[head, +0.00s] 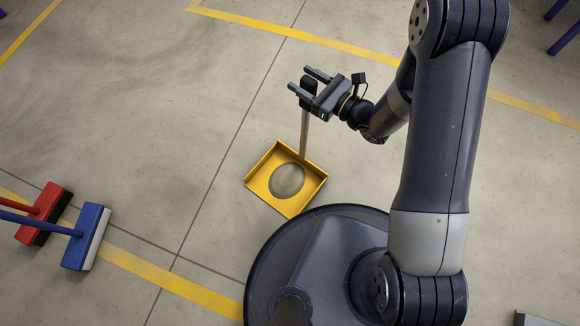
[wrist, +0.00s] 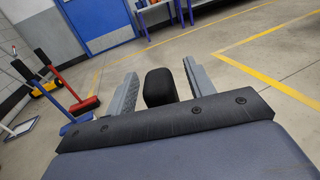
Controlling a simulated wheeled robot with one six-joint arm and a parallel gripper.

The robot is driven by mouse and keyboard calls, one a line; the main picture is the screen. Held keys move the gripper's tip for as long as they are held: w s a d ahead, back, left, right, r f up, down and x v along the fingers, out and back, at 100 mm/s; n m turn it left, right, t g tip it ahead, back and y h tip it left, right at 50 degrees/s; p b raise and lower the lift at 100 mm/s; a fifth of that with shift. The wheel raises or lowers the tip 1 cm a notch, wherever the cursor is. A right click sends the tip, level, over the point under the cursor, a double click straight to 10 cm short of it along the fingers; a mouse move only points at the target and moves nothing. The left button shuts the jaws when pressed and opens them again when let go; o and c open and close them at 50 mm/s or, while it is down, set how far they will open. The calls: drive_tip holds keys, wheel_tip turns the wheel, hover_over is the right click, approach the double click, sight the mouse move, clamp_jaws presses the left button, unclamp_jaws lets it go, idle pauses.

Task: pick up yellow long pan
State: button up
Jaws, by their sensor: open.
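The yellow long pan (head: 262,181) sits on the concrete floor in front of my base, its yellow tray facing up with a round grey patch in it. Its pale handle (head: 304,134) rises to a black grip (head: 309,88). My gripper (head: 304,82) is at the top of the handle, its two fingers open on either side of the black grip. In the wrist view the black grip (wrist: 160,88) stands between the fingers, with a gap visible on both sides. The tray is hidden in the wrist view.
A red broom (head: 44,213) and a blue broom (head: 87,237) stand on the floor at the left. Yellow lines mark the floor. A blue door (wrist: 97,22) and a blue-legged table (wrist: 160,5) are farther off. The floor around the pan is clear.

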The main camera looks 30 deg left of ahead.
drive_tip(key=shift+w+a, duration=0.1)
drive_tip(key=shift+a, duration=0.45)
clamp_jaws()
